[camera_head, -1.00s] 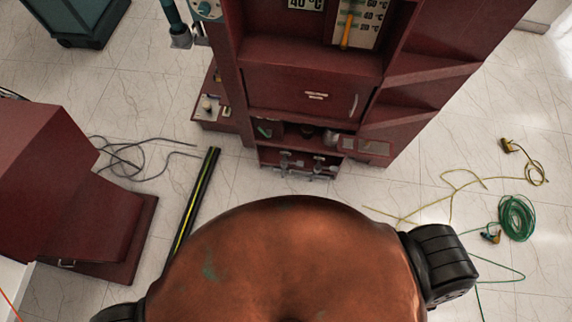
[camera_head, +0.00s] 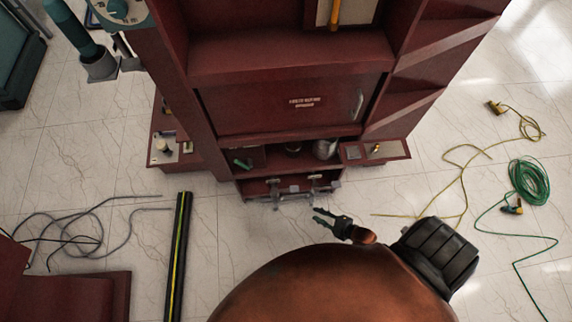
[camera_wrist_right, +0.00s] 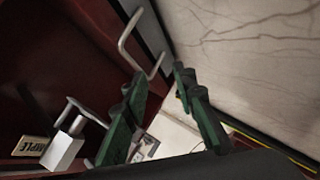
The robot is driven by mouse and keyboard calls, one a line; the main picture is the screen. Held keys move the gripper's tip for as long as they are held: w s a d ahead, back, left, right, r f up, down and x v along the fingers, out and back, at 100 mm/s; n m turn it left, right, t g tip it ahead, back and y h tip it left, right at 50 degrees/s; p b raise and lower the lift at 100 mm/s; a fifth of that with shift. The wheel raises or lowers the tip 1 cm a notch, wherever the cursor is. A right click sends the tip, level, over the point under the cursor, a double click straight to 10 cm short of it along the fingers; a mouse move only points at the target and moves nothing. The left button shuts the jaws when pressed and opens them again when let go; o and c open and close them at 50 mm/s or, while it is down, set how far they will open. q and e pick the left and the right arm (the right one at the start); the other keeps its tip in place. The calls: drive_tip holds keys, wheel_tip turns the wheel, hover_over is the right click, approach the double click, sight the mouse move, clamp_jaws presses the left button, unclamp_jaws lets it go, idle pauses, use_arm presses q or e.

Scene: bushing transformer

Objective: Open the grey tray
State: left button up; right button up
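At the foot of the dark red cabinet, a low tray (camera_head: 262,187) shows in the head view with grey metal fittings along its front; its full shape is hard to make out. In the right wrist view, a bent metal handle (camera_wrist_right: 128,42) stands out from a narrow grey face (camera_wrist_right: 150,28). My right gripper (camera_head: 318,217) is just right of and in front of the tray fittings, apart from them. The right wrist view shows its two green-black fingers (camera_wrist_right: 158,78) spread and empty, with the handle beyond the tips. My left gripper is out of view.
A closed red door (camera_head: 290,105) is above the tray. A side shelf (camera_head: 375,151) juts out at right. A black and yellow strip (camera_head: 178,255) and grey cables (camera_head: 75,230) lie at left; yellow and green cables (camera_head: 530,180) lie at right.

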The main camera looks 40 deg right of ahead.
sight(295, 195)
use_arm(q)
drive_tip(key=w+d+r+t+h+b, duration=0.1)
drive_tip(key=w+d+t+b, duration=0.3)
drive_tip(key=b, duration=0.9)
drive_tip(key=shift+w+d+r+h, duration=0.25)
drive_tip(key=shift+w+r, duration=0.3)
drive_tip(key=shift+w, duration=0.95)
use_arm(e)
drive_tip(key=shift+w+a+f+n+t+y, duration=0.2)
drive_tip(key=shift+w+a+f+n+t, duration=0.5)
drive_tip(key=shift+w, duration=1.85)
drive_tip(key=shift+w+d+f+n+t+y, duration=0.1)
drive_tip(key=shift+w+f+n+t+y, duration=0.2)
drive_tip(key=shift+w+n+t, duration=1.5)
drive_tip(key=shift+w+a+f+n+g+y, duration=0.1)
drive_tip(key=shift+w+a+f+n, duration=0.4)
drive_tip(key=shift+w, duration=2.8)
drive_tip(key=shift+d+f, duration=0.1)
drive_tip(key=shift+c, duration=0.5)
clamp_jaws()
drive_tip(key=shift+s, duration=0.1)
